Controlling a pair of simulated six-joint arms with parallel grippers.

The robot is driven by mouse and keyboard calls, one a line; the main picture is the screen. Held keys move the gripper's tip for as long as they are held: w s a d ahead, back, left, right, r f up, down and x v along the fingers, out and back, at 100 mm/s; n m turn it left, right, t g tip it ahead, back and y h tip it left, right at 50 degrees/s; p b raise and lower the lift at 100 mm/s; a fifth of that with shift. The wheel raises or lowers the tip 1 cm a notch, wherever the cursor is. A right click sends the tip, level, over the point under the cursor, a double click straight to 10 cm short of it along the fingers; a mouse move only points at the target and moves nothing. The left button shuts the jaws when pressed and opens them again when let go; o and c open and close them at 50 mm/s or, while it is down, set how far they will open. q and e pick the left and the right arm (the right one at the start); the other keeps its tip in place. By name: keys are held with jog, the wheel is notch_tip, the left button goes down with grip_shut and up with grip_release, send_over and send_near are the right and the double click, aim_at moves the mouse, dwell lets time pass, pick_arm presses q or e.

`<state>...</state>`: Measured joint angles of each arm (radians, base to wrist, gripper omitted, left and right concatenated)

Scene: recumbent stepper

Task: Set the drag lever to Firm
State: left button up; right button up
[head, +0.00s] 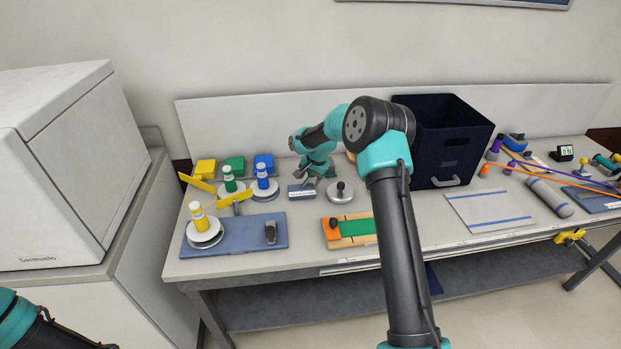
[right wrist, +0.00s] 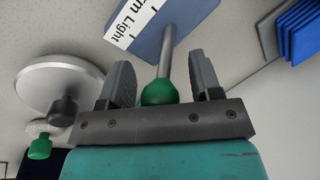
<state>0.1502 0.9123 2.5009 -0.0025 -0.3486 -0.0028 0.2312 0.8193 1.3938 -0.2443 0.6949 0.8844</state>
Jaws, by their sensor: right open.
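The drag lever has a metal shaft and a green ball knob (right wrist: 160,92). It rises from a blue base (right wrist: 190,18) with a white label (right wrist: 133,24) whose visible letters read "rm" and "Light". My right gripper (right wrist: 163,85) is open, with one finger on each side of the knob and a gap on both sides. Which mark the lever stands at I cannot tell. In the head view the lever's base (head: 301,191) is on the table and my right gripper (head: 318,172) hides the lever. Only part of my left arm shows, at the lower left; its gripper is out of view.
A silver disc with a dark knob (head: 340,194) stands close to the right of the lever's base. Discs with coloured posts (head: 262,186) stand to its left, with coloured blocks (head: 235,166) behind. A dark bin (head: 440,138) is at the back right.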

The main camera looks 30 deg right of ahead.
jog(key=shift+c, duration=0.2)
grip_shut()
dwell(0.4)
